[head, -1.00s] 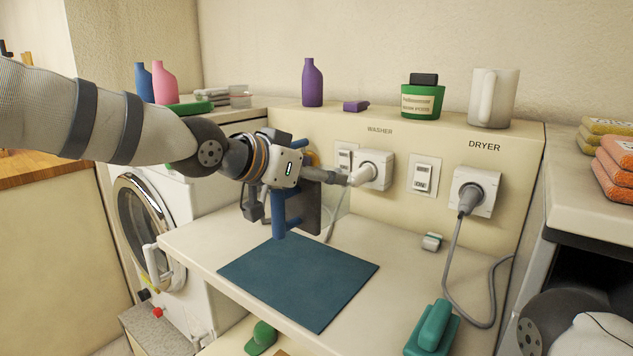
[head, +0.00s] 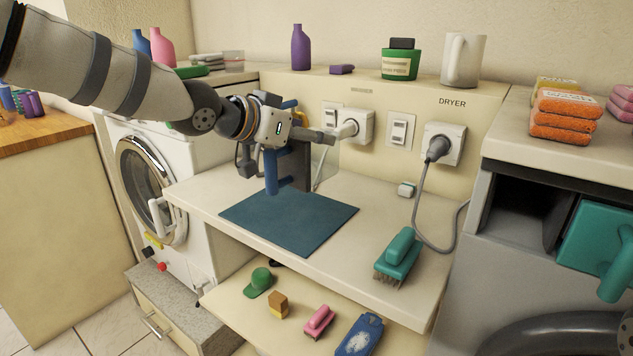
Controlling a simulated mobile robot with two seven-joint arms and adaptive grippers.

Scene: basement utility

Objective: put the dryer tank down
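The dryer plug's cord (head: 420,215) hangs to the worktop. A teal part (head: 598,238) sits by the dryer slot. A lower shelf holds a green cap (head: 260,282) and brushes.

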